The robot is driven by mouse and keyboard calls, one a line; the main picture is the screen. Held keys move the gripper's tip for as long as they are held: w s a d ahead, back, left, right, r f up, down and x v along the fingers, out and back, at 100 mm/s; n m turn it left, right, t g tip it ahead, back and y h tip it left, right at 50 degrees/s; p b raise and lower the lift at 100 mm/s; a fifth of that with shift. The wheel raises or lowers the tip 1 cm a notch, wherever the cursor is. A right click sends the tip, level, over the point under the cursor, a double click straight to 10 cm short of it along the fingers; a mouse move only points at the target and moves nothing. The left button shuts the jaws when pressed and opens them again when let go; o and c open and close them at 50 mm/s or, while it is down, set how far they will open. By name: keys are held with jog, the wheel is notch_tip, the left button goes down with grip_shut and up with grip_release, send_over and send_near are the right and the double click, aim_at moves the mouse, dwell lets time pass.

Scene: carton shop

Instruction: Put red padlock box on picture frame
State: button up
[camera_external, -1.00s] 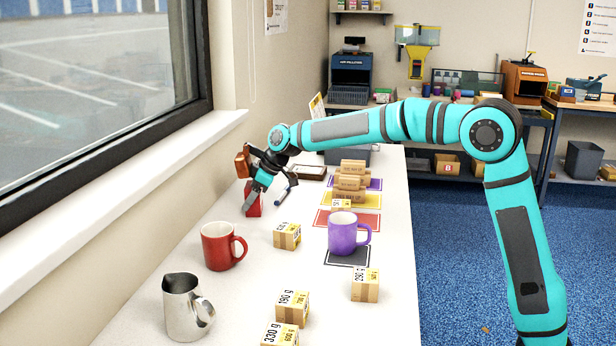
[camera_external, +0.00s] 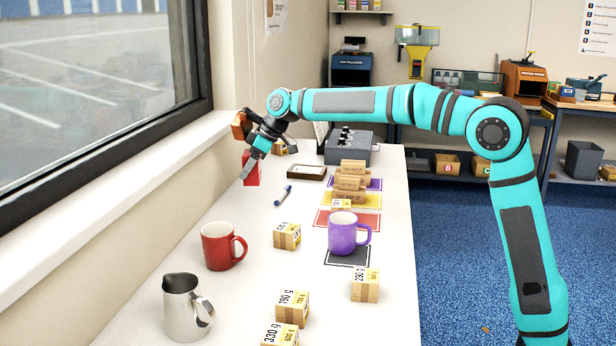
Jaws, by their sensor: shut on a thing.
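The red padlock box (camera_external: 252,174) is in my gripper (camera_external: 250,165), at the far left of the white table. My gripper is shut on it and points down and left, hiding part of the box. The box looks raised above the table. The picture frame, a dark flat rectangle (camera_external: 306,173), lies on the table to the right of my gripper, apart from it. Its top looks bare.
A blue marker (camera_external: 283,196) lies in front of the frame. A grey device with knobs (camera_external: 350,147) stands behind it. A red mug (camera_external: 222,246), purple mug (camera_external: 348,231), steel jug (camera_external: 186,307) and several small cartons stand nearer. Coloured mats (camera_external: 320,218) lie at the right.

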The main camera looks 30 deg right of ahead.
jog(key=w+d+r+m, duration=0.1)
jog(key=w+d, duration=0.8)
jog(key=d, duration=0.3)
jog(key=r+m+t, duration=0.1)
send_over(304, 169)
jog(key=shift+h, duration=0.4)
jog(key=shift+d+f, duration=0.15)
jog(key=shift+f, duration=4.5)
jog(key=o, duration=1.1)
jog(key=shift+f, duration=0.1)
jog(key=v, duration=1.2)
